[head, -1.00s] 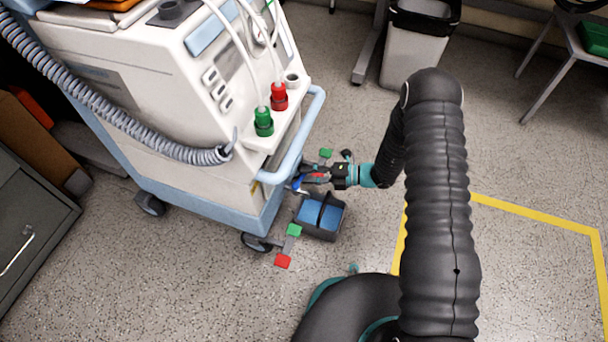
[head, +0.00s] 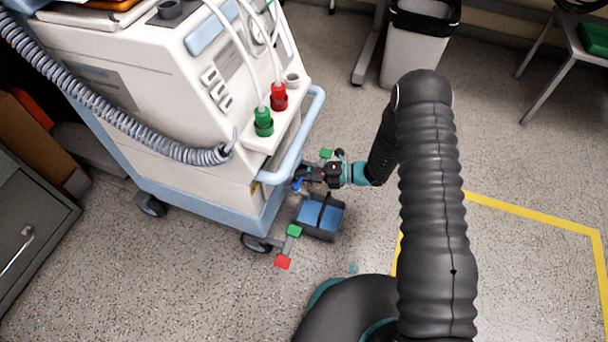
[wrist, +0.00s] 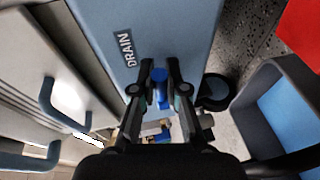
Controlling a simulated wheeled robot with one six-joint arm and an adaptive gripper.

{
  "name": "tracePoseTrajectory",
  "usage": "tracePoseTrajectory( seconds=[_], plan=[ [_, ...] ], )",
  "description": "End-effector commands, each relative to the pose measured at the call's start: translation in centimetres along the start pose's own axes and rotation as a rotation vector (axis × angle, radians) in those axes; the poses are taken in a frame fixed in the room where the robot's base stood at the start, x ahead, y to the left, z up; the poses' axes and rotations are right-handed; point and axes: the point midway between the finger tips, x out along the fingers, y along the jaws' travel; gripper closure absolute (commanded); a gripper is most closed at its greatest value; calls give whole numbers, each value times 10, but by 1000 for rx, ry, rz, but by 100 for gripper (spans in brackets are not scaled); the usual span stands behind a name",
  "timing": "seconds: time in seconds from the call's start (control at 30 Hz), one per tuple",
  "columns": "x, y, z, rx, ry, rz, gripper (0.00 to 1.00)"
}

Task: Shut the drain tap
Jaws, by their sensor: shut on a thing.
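The drain tap has a blue lever (wrist: 160,88), seen in the wrist view below the word DRAIN on the machine's blue-grey base panel (wrist: 185,30). Brass-coloured fittings (wrist: 152,129) show under it. My gripper (wrist: 160,92) is shut on the blue lever, with one dark finger on each side of it. In the head view my gripper (head: 306,176) is low beside the machine's corner, and a bit of the blue lever (head: 296,185) shows there. The lever's exact angle is partly hidden by the fingers.
A dark open bin with blue inside (head: 303,224) stands on the floor just below my gripper. Green (head: 294,230) and red (head: 283,262) pedals stick out beside a caster. The machine's pale blue handrail (head: 300,140) is above.

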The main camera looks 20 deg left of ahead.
Motion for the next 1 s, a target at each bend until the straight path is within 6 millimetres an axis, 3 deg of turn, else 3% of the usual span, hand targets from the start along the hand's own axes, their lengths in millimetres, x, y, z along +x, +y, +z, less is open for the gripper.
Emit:
tracePoseTrajectory(
  seconds=[0.23, 0.6, 0.63, 0.7, 1.0],
  plan=[
    [7, 0, 2, -26, 136, -11, 100],
    [8, 1, 2, -28, 157, -13, 100],
    [8, 1, 2, -28, 157, -13, 80],
    [8, 1, 2, -28, 157, -13, 63],
    [6, 1, 2, -28, 155, -13, 61]
  ],
)
